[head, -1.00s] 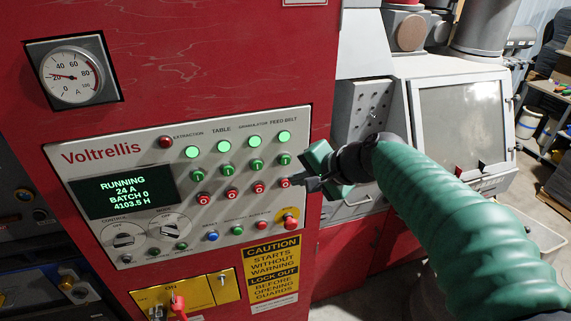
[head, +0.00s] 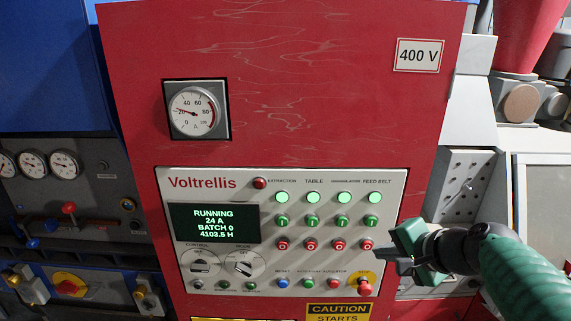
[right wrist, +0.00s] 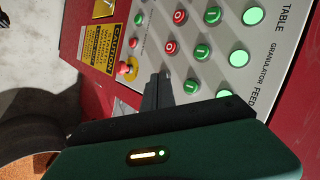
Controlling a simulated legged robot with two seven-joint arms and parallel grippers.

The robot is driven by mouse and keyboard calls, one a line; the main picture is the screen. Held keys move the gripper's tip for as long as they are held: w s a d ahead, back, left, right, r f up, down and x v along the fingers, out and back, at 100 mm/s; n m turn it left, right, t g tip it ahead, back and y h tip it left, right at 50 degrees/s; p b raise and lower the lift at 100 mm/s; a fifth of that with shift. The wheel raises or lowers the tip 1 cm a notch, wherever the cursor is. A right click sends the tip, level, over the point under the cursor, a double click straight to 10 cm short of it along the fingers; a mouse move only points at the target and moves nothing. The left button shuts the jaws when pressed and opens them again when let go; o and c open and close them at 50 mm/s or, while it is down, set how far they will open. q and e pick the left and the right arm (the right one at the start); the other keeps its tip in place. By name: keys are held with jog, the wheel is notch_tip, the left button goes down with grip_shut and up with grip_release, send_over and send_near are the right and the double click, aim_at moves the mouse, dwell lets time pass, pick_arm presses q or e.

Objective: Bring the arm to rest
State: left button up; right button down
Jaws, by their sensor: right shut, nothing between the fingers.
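My right gripper (head: 382,252) is shut and empty. In the head view its fingertips are at the right end of the row of red buttons, close to the feed belt red button (head: 367,245); I cannot tell whether they touch the panel. In the right wrist view the closed fingers (right wrist: 157,92) point at the control panel (right wrist: 222,82) and hide part of it. The Voltrellis panel (head: 216,187) has a display (head: 213,222) reading RUNNING, 24 A, BATCH 0. Several lamps along its top glow green. My left gripper is not in view.
A red emergency button (head: 365,289) sticks out at the panel's lower right. A gauge (head: 193,110) sits above the panel. A grey machine (head: 465,190) stands behind my right arm. Another panel with gauges and levers (head: 70,208) is at the left.

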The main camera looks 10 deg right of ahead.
jog(key=s+a+f+n+g+b, duration=0.2)
jog(key=s+a+f+n+b, duration=0.1)
jog(key=f, duration=0.9)
jog(key=s+a+f+n+g+h+b, duration=0.1)
jog(key=s+a+f+n+b, duration=0.3)
jog(key=f, duration=0.9)
jog(key=s+a+f+n+g+b, duration=0.3)
jog(key=s+f+n, duration=0.3)
jog(key=f, duration=0.7)
jog(key=shift+s+a+n+g+h+b, duration=0.3)
jog(key=shift+s+a+g+b, duration=0.1)
jog(key=shift+a, duration=0.35)
jog(key=shift+w, duration=0.1)
